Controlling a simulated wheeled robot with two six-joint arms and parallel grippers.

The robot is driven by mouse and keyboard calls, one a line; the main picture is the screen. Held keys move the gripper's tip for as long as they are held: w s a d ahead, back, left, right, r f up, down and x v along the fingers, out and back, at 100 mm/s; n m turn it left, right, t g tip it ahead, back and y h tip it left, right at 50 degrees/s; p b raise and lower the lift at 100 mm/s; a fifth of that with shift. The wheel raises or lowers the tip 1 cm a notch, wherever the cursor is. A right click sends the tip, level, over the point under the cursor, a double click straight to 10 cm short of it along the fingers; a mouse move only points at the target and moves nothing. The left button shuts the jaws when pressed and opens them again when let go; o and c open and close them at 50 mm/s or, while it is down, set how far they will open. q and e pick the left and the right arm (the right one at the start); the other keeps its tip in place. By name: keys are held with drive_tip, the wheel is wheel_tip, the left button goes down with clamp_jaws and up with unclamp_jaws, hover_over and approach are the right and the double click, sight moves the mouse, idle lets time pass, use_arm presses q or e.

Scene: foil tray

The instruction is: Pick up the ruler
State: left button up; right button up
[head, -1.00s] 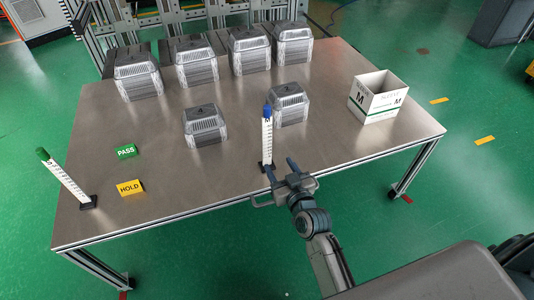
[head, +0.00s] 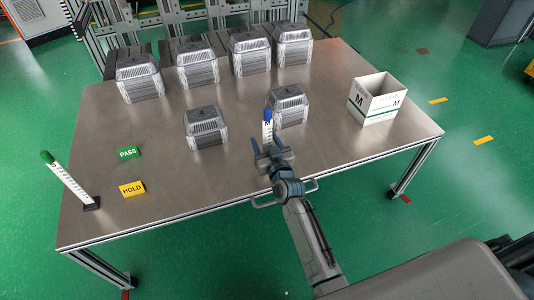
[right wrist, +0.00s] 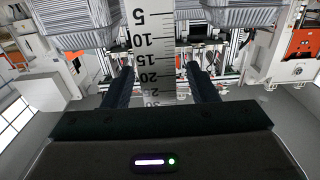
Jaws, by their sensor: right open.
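A white ruler with a blue top (head: 267,127) stands upright near the middle of the table's front part. Its lower part and base are hidden behind my right gripper (head: 269,145) in the head view. In the right wrist view the ruler (right wrist: 154,45) shows black marks and numbers and runs down the picture between the two open fingers of my right gripper (right wrist: 161,72), nearer the left finger. The fingers are not shut on it; I cannot tell how deep it sits between them. A second white ruler with a green top (head: 68,181) leans in a black base at the left. My left gripper is not in view.
Several clear-lidded foil trays (head: 206,127) stand on the metal table (head: 200,190); one (head: 288,104) is just behind the blue-topped ruler. A white box (head: 377,98) is at the right. Green PASS (head: 127,153) and yellow HOLD (head: 132,188) blocks lie left. The table's front middle is clear.

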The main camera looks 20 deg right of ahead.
drive_tip(key=shift+w, duration=0.3)
clamp_jaws()
drive_tip(key=shift+r, duration=0.1)
